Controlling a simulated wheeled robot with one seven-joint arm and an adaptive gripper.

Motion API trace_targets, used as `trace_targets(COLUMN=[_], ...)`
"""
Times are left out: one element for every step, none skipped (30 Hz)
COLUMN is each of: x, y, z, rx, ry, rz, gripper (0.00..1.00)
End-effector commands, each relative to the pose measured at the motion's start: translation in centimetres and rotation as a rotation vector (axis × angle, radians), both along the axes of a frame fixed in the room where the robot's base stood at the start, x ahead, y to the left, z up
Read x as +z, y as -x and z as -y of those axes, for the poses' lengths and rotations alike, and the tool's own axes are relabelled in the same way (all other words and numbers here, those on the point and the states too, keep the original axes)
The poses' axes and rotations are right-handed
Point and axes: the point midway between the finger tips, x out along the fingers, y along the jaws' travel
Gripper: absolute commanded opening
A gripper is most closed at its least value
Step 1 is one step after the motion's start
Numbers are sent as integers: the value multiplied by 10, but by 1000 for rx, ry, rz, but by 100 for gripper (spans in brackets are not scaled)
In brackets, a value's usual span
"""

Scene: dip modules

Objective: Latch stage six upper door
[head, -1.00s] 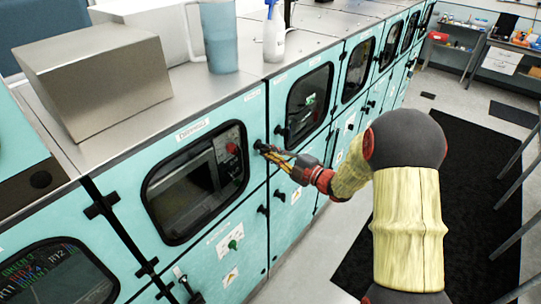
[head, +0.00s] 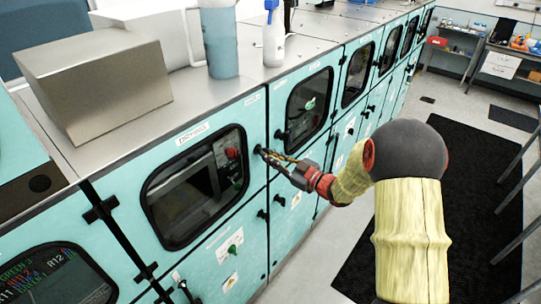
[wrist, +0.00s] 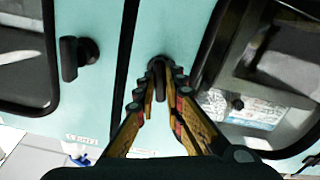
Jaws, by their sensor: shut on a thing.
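My gripper (head: 277,160) is shut on the black latch handle (wrist: 157,68) at the right edge of a teal upper door (head: 255,110). This door has a dark rounded window (head: 195,187) and a label above it that I cannot read for sure. The door looks flush with the cabinet front. In the wrist view, the gripper (wrist: 158,85) has its fingertips on both sides of the handle, which hide part of it. The handle's exact angle is hard to tell.
Another black handle (wrist: 75,58) sits on the neighbouring door, across a dark seam. A lower door handle (head: 263,214) is below. A metal box (head: 95,85), a blue jug (head: 219,40) and a spray bottle (head: 273,40) stand on top. The aisle floor with a black mat (head: 460,210) is open.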

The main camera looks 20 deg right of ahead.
Motion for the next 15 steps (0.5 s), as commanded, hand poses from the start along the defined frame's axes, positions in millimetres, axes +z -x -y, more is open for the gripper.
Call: trace_targets(x=[0,0,0,0,0,0,0,0,0,0,0,-1,-1,-1,-1], y=[0,0,0,0,0,0,0,0,0,0,0,0,0,0,0], z=[0,0,0,0,0,0,0,0,0,0,0,0,0,0,0], rx=[-1,-1,-1,-1,-1,-1,-1,-1,-1,-1,-1,-1,-1,-1,-1], ry=[-30,-48,-72,-89,-104,-124,-138,-152,-168,-179,-188,-202,-209,-217,-226], rz=[-25,-39,-56,-68,-79,-94,-104,-114,-126,-133,-141,-149,-154,-159,-166], gripper=[0,0,0,0,0,0,0,0,0,0,0,0,0,0,0])
